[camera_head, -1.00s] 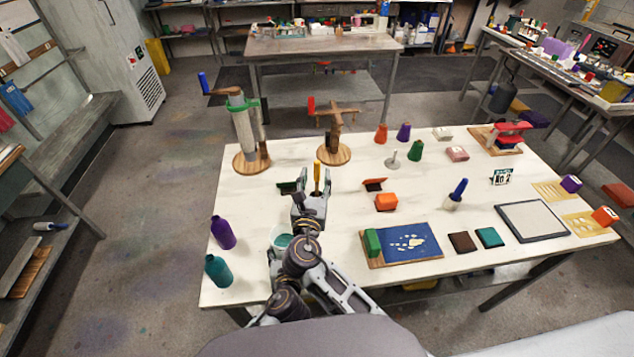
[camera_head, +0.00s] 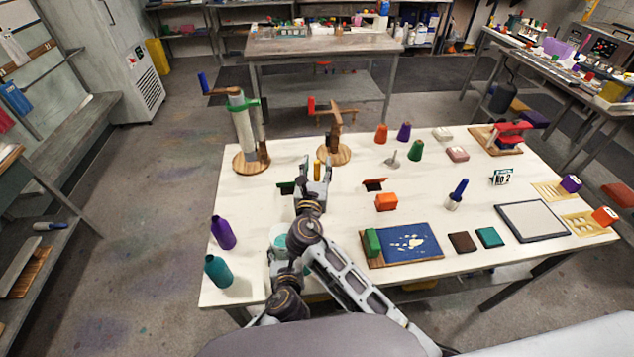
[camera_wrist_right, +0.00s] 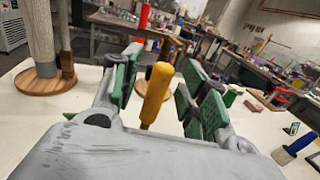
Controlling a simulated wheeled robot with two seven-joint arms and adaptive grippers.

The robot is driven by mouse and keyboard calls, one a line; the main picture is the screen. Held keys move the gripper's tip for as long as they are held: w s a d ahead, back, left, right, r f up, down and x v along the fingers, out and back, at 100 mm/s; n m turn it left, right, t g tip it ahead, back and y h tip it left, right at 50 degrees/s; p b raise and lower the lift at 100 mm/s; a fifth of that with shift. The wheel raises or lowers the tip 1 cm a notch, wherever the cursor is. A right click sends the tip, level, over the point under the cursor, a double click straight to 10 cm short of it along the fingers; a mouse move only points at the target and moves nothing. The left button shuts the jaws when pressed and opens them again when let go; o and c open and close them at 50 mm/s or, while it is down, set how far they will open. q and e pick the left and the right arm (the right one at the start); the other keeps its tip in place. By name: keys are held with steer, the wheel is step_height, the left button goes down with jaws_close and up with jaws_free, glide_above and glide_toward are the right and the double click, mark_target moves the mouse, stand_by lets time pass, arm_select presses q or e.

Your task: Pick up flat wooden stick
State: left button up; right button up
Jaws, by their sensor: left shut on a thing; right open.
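An upright yellow-orange stick or handle (camera_head: 317,170) stands on the table's left half. It looks rounded in the right wrist view (camera_wrist_right: 157,92); its lower end is hidden. My right gripper (camera_head: 316,172) is open around it, with green finger pads on both sides in the wrist view (camera_wrist_right: 155,90) and visible gaps to the stick. My left gripper (camera_head: 283,258) is low beside a pale cup with teal inside (camera_head: 281,242). It appears shut on this cup, but its fingers are mostly hidden by my arms. No other flat wooden stick is clear.
Two crank stands on round wooden bases (camera_head: 251,163) (camera_head: 335,156) stand behind. An orange block (camera_head: 386,202) and a blue-topped board (camera_head: 412,242) lie to the right. Purple (camera_head: 223,233) and teal (camera_head: 218,271) bottles stand at the left edge.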

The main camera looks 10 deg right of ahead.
steer(key=shift+w+d, duration=0.15)
steer(key=shift+w, duration=0.35)
steer(key=c, duration=1)
